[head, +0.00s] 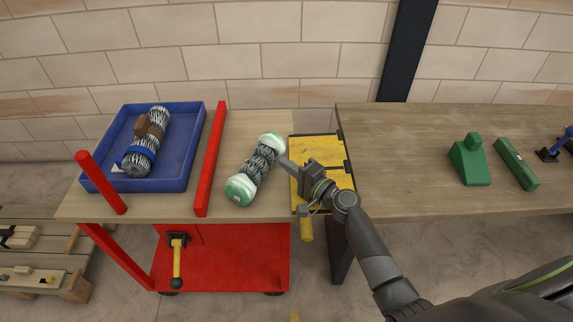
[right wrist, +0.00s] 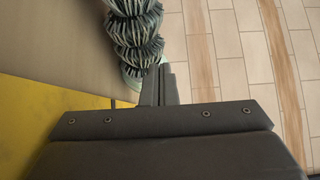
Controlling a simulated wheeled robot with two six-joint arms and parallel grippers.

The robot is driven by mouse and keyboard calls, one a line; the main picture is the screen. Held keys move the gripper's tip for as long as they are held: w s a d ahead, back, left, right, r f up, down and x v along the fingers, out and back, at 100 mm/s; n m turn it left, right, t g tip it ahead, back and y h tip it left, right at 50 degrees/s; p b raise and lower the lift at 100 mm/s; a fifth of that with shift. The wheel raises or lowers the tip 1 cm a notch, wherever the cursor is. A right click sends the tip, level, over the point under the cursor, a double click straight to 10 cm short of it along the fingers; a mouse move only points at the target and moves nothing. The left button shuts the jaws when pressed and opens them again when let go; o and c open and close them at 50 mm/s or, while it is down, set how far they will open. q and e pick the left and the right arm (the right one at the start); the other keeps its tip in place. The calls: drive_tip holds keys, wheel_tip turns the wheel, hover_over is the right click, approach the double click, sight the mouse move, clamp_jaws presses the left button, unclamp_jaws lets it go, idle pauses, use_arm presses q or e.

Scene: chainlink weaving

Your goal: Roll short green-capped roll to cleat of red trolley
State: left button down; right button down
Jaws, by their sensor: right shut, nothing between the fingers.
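The short green-capped roll (head: 262,160), dark grey mesh with pale green and white caps, lies at a slant on the wooden top of the red trolley (head: 225,262). The red cleat (head: 210,160) is an upright-edged bar to the roll's left, with bare wood between them. My right gripper (head: 286,163) is shut and empty, its tips close to the roll's right side. In the right wrist view the shut fingers (right wrist: 158,85) are beside the mesh (right wrist: 135,30); I cannot tell if they touch. My left gripper is not in view.
A yellow plate (head: 335,177) bridges the trolley and the wooden table (head: 400,150). A blue tray (head: 188,172) left of the cleat holds another roll (head: 148,140). A red post (head: 101,183) stands at the trolley's left. Green blocks (head: 470,165) are far right.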

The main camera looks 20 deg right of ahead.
sight(242, 164)
drive_tip(key=shift+a, duration=0.1)
drive_tip(key=w+a, duration=0.1)
drive_tip(key=a, duration=0.2)
drive_tip(key=w+a+b, duration=0.1)
drive_tip(key=a, duration=0.2)
drive_tip(key=w+a+b, duration=0.1)
drive_tip(key=a, duration=0.2)
drive_tip(key=shift+a+f, duration=0.1)
drive_tip(key=shift+a, duration=0.9)
drive_tip(key=shift+d, duration=0.1)
